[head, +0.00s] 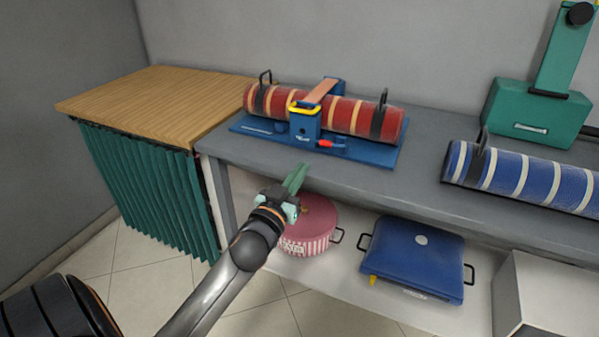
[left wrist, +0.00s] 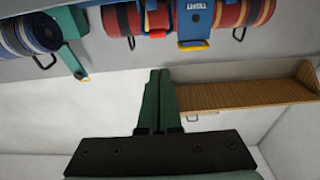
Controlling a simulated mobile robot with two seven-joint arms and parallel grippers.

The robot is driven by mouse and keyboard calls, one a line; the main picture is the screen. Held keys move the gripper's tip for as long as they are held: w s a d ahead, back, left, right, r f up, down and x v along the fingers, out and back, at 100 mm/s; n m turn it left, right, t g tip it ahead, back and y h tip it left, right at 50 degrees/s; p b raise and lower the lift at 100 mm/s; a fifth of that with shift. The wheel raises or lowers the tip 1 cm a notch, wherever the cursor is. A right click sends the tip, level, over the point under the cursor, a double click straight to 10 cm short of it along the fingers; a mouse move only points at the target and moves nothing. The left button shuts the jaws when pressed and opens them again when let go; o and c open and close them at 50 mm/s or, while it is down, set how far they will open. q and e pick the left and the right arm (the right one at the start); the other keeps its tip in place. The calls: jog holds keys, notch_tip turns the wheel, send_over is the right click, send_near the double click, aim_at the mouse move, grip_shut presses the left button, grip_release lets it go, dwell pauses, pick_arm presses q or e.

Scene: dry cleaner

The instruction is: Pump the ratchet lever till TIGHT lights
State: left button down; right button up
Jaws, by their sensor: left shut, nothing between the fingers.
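A red rolled bundle with cream bands (head: 352,116) lies in a blue cradle (head: 375,152) on the grey bench. An orange-brown strap (head: 321,91) crosses over it to a blue ratchet block (head: 305,122) with a yellow-gripped lever (head: 302,107) on top. The yellow grip also shows in the left wrist view (left wrist: 194,45), near an upside-down TIGHT label (left wrist: 198,7). I cannot tell whether it is lit. A red tab (head: 325,144) sits beside the block. My left gripper (head: 299,172) is shut and empty, in front of the bench edge and apart from the ratchet. My right gripper is not in view.
A blue striped roll (head: 520,178) and a green machine (head: 530,110) stand at the right of the bench (head: 420,185). A wooden-topped table (head: 150,100) with green curtain is at left. A pink round box (head: 310,230) and blue case (head: 412,260) sit below.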

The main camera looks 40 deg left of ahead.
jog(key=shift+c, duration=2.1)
pick_arm(q)
jog(key=s+d+f+m+g+h, duration=0.2)
jog(key=s+d+f+g, duration=0.15)
jog(key=d+f, duration=0.4)
jog(key=s+d+f+m+g+h, duration=0.15)
jog(key=s+d+f, duration=0.3)
jog(key=f, duration=0.55)
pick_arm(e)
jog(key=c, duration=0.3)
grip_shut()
pick_arm(q)
jog(key=s+d+f+m+g+h, duration=0.2)
jog(key=s+d+f+g+h, duration=0.2)
jog(key=s+d+f, duration=0.5)
jog(key=s+d, duration=0.1)
jog(key=s, duration=0.2)
jog(key=shift+s+d, duration=0.15)
jog(key=shift+f, duration=0.1)
